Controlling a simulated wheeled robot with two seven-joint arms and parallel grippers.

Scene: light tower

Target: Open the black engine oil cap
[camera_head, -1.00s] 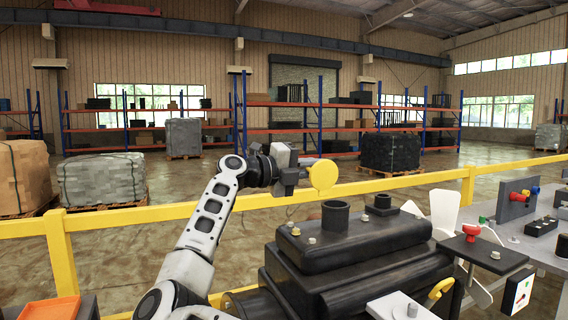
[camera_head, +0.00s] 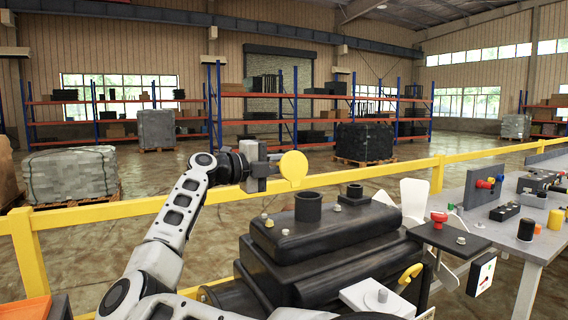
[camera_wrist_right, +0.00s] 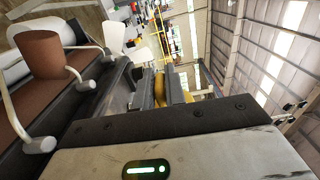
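The black engine (camera_head: 330,240) stands in the middle of the head view. On its top are a wide black round piece (camera_head: 308,206) and a smaller black one (camera_head: 354,192); I cannot tell which is the oil cap.
A grey table (camera_head: 510,235) at the right carries several small parts. A yellow rail (camera_head: 340,181) runs behind the engine. The right wrist view shows a brown cylinder (camera_wrist_right: 42,55) and pipes close by on the left. An orange tray edge (camera_head: 24,309) is at lower left.

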